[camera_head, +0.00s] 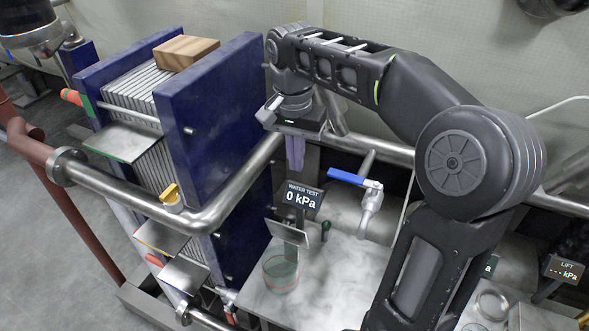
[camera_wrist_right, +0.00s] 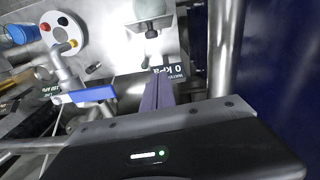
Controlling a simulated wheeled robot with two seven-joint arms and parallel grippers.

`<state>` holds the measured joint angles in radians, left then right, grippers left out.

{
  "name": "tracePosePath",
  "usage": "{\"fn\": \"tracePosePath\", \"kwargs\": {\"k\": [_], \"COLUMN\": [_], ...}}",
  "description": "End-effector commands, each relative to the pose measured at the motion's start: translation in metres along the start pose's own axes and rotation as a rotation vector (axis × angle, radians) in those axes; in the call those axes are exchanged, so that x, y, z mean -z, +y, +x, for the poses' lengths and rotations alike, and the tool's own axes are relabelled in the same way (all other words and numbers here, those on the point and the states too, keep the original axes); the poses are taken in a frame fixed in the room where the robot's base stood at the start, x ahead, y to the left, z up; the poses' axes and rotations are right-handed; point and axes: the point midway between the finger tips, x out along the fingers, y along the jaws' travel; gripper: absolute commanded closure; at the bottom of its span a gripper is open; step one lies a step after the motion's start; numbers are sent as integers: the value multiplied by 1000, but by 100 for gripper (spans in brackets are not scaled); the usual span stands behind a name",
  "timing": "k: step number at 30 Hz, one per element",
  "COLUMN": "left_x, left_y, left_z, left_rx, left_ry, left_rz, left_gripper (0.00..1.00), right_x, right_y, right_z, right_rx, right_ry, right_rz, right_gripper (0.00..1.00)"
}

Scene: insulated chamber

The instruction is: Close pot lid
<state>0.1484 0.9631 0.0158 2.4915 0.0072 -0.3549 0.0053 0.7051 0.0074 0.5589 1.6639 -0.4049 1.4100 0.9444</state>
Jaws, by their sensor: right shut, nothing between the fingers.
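A small clear glass pot (camera_head: 280,272) with a greenish tint stands on the pale metal bench. A square grey plate, which looks like its lid (camera_head: 287,233), stands tilted up above the pot's far rim, leaving the top uncovered. My right gripper (camera_head: 296,165) points down with its purple fingers shut and empty. It is above and behind the lid, close to the water test sign, and touches neither lid nor pot. Its fingers also show in the right wrist view (camera_wrist_right: 158,93). My left gripper does not show.
The "0 kPa" water test sign (camera_head: 302,197) stands just below my right fingers. A blue-handled valve (camera_head: 355,180) is to the right. A blue plate stack (camera_head: 213,105) and a thick steel pipe (camera_head: 225,213) crowd the left. Bare bench lies right of the pot.

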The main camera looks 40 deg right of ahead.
Motion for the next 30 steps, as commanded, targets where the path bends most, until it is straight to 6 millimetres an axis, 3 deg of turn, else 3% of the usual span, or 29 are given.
{"fn": "tracePosePath", "kwargs": {"k": [1, 7, 9, 14, 21, 30], "left_x": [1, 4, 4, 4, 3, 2], "left_y": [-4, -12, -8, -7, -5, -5], "left_z": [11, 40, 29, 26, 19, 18], "left_rx": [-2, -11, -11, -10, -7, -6], "left_ry": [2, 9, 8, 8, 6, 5], "left_rz": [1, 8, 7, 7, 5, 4], "left_gripper": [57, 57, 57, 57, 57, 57], "right_x": [0, 0, 0, 0, -31, -39], "right_y": [0, 0, 2, 2, 0, 0], "right_z": [13, 48, 54, 86, 94, 97], "right_rx": [0, -1, -5, -4, -1, -1], "right_ry": [-1, -1, -4, -5, 0, 0], "right_rz": [0, 1, 1, 0, 0, 0], "right_gripper": [100, 100, 100, 100, 100, 100]}}
